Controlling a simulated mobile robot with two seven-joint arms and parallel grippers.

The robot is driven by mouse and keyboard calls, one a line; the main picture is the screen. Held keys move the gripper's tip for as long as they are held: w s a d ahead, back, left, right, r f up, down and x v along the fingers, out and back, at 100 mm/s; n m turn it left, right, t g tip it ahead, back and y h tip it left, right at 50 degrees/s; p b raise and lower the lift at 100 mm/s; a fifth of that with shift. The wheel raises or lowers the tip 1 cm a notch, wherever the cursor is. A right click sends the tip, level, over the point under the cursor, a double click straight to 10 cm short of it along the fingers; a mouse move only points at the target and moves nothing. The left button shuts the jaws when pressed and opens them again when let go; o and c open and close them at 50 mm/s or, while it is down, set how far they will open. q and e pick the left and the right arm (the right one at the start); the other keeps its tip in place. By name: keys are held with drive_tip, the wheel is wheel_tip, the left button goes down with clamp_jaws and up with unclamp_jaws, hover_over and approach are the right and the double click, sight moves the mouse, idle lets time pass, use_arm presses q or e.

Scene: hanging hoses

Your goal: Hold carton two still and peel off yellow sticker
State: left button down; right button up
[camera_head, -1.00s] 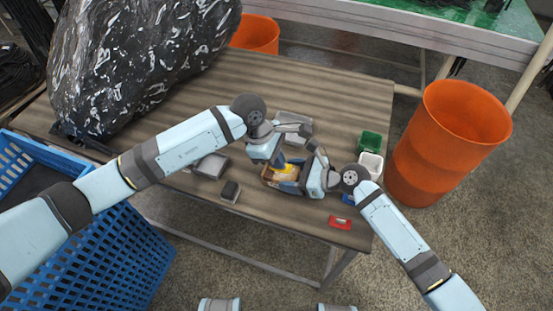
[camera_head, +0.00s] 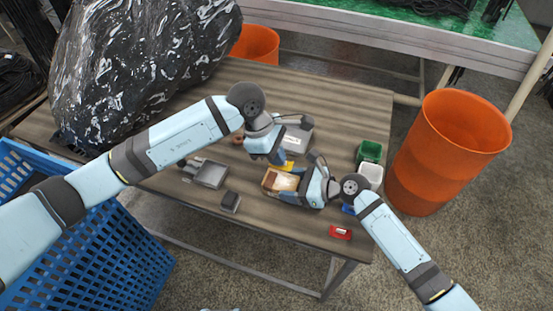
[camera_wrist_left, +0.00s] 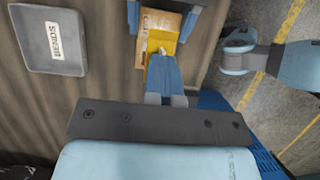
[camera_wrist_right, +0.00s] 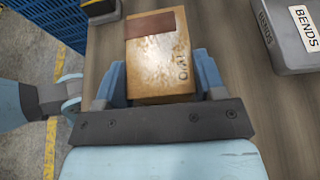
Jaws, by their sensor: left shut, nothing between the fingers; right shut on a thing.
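Carton two (camera_head: 282,182) is a small brown box on the table, with "TWO" on its face in the right wrist view (camera_wrist_right: 160,65). My right gripper (camera_head: 306,186) is shut on it, one finger along each side. A reddish-brown patch (camera_wrist_right: 151,24) shows on that face. The yellow sticker (camera_head: 288,165) shows just under my left gripper (camera_head: 281,158), at the carton's far edge. In the left wrist view the sticker (camera_wrist_left: 160,42) lies at the closed fingertips, overlapping the carton. I cannot tell whether it touches the carton. The fingers hide part of it.
Green (camera_head: 369,151) and white (camera_head: 370,170) containers stand right of the carton. A red piece (camera_head: 341,232) lies near the front edge. A grey tray (camera_head: 211,174) and a dark box (camera_head: 231,201) lie to the left. An orange barrel (camera_head: 445,150) and a blue crate (camera_head: 95,240) flank the table.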

use_arm(q)
drive_tip(key=shift+r, duration=0.25)
use_arm(e)
drive_tip(key=o, duration=1)
drive_tip(key=shift+c, duration=0.2)
drive_tip(key=shift+d, duration=0.1)
drive_tip(key=v, duration=1.2)
use_arm(q)
drive_tip(key=shift+r, duration=0.1)
use_arm(e)
drive_tip(key=shift+r, duration=0.1)
